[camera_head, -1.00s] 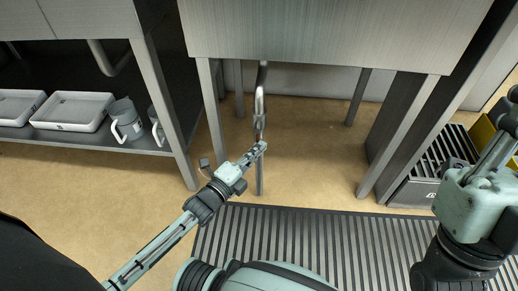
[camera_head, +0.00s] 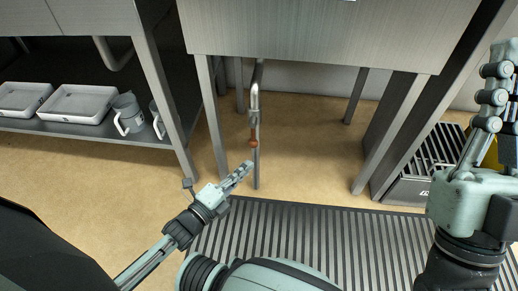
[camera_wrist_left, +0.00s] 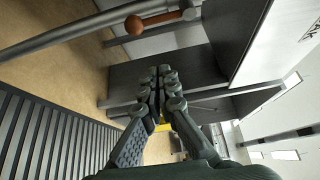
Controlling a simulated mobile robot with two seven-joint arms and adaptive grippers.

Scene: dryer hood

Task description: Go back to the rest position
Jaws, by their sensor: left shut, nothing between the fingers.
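My left gripper (camera_head: 240,174) is in the lower middle of the head view, over the floor in front of the metal unit. Its fingers are together and hold nothing. In the left wrist view its fingers (camera_wrist_left: 161,85) also show close together and empty. A pipe (camera_head: 255,95) with a small reddish-brown ball-ended lever (camera_head: 254,139) hangs under the unit, beyond the gripper and apart from it. The ball (camera_wrist_left: 134,25) also shows at the upper left of the wrist view. My right gripper (camera_head: 496,85) is at the right edge of the head view, pointing up, partly cut off.
The metal unit (camera_head: 320,35) stands on legs at the top. A ribbed mat (camera_head: 300,230) lies in front of it. A shelf at left holds shallow trays (camera_head: 78,104) and jugs (camera_head: 128,113). A slatted dark crate (camera_head: 425,165) stands at right. Bare floor lies between.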

